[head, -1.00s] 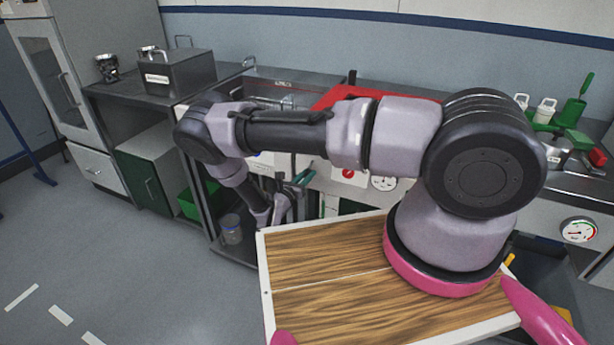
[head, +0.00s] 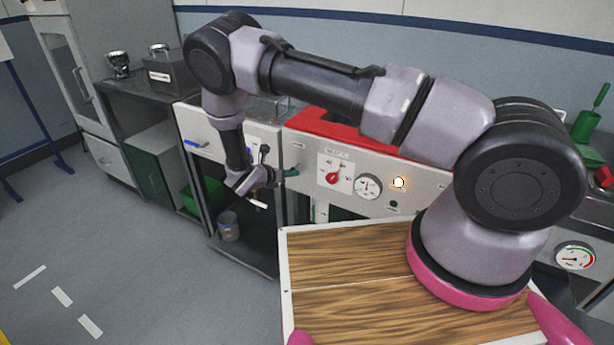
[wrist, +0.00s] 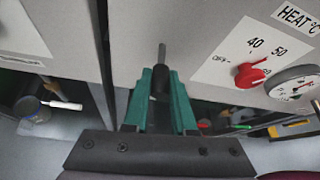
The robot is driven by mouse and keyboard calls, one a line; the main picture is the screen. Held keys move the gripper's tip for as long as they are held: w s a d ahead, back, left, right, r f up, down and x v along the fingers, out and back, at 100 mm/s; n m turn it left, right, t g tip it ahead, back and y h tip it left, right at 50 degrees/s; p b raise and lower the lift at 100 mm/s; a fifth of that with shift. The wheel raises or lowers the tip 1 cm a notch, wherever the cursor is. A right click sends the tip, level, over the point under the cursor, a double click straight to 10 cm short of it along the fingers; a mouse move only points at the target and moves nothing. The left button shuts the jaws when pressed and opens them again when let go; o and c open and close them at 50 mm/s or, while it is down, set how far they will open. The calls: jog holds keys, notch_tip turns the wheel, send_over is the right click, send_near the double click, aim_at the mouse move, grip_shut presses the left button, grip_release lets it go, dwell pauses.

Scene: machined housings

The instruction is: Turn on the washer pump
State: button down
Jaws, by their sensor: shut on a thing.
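My gripper (wrist: 160,78) has its two green fingers closed around a dark, rod-like handle (wrist: 161,53) on the grey front panel in the wrist view. In the head view my gripper (head: 291,173) is at the left part of the machine front, left of the red knob; the handle is hidden there. The red knob (wrist: 250,75) sits on a white plate marked OFF, 40 and 50, under a HEAT °C label, right of my fingers. It also shows in the head view (head: 333,177). I can read no label naming a washer pump.
A white-tipped handle (wrist: 62,104) sticks out at lower left. Floor at left is clear.

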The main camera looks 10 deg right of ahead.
aim_at(291, 169)
jog(key=shift+w+r+g+y, duration=0.1)
jog(key=shift+r+g+y, duration=0.8)
jog(key=shift+g, duration=0.1)
jog(key=shift+w+d+r+g+y, duration=0.15)
jog(key=shift+r+g+y, duration=0.45)
jog(key=shift+g, duration=0.25)
jog(key=shift+w+d+r+g+y, duration=0.15)
jog(key=shift+r+g+y, duration=0.25)
jog(key=shift+g+y, duration=0.4)
jog(key=c, duration=0.7)
grip_release()
jog(key=shift+c, duration=0.2)
jog(key=v, duration=1.1)
jog(key=shift+w, duration=0.2)
